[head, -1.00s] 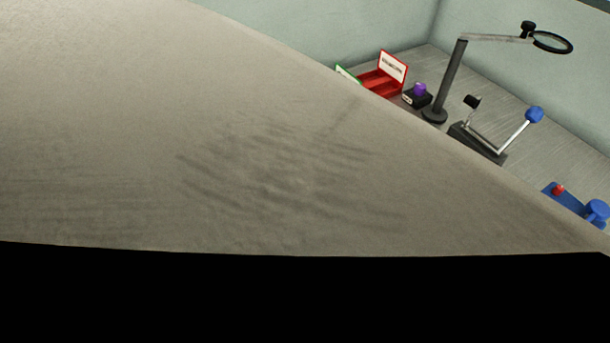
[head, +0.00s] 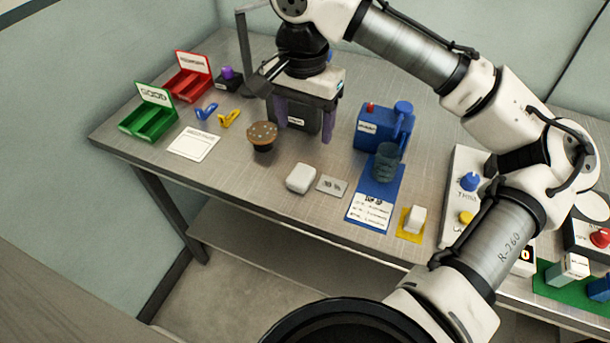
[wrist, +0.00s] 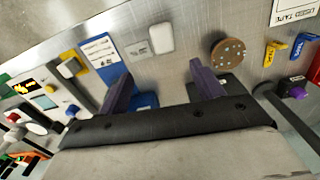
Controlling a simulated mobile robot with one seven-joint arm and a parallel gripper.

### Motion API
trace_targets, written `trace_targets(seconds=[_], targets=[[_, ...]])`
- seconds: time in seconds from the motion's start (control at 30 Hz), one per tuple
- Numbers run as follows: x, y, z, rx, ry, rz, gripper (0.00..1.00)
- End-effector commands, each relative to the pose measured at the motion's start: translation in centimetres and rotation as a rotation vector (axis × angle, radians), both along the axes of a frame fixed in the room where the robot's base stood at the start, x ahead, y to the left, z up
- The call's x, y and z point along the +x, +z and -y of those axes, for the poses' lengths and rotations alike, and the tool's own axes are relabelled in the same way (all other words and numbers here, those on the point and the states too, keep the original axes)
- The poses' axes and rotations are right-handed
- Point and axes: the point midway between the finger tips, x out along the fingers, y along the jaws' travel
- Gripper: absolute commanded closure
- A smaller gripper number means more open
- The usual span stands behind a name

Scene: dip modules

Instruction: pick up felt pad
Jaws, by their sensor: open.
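No thing is labelled as a felt pad. The likeliest match is a white rounded pad (head: 300,178) lying near the bench's front edge; it also shows in the wrist view (wrist: 161,38). A brown speckled round piece (head: 262,133) on a dark base stands to its left; it shows in the wrist view too (wrist: 227,51). I cannot be sure which one is the felt pad. My gripper (head: 304,122), with purple fingers, is open and empty above the bench, behind the white pad. In the wrist view, both fingers of my gripper (wrist: 160,82) stand wide apart.
A small grey plate (head: 332,186) lies right of the white pad. A blue mat (head: 390,172) holds a cup and a card. A white block (head: 416,219) sits on a yellow square. Green (head: 150,120) and red (head: 188,84) bins stand at left. A blue device (head: 378,130) stands right of my gripper.

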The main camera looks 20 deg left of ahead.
Motion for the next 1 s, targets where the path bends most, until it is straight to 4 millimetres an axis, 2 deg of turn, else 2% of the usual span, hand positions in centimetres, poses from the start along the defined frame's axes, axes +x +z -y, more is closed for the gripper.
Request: trace_targets(seconds=[0.33, 0.63, 0.9, 1.0], targets=[[0.0, -6.4, -0.2, 0.005, 0.007, 0.000, 0.34], [0.2, -8.7, -0.3, 0.006, 0.008, 0.001, 0.34], [0.5, -12.4, -0.4, 0.006, 0.009, 0.001, 0.34], [0.5, -13.1, -0.4, 0.007, 0.010, 0.002, 0.34]])
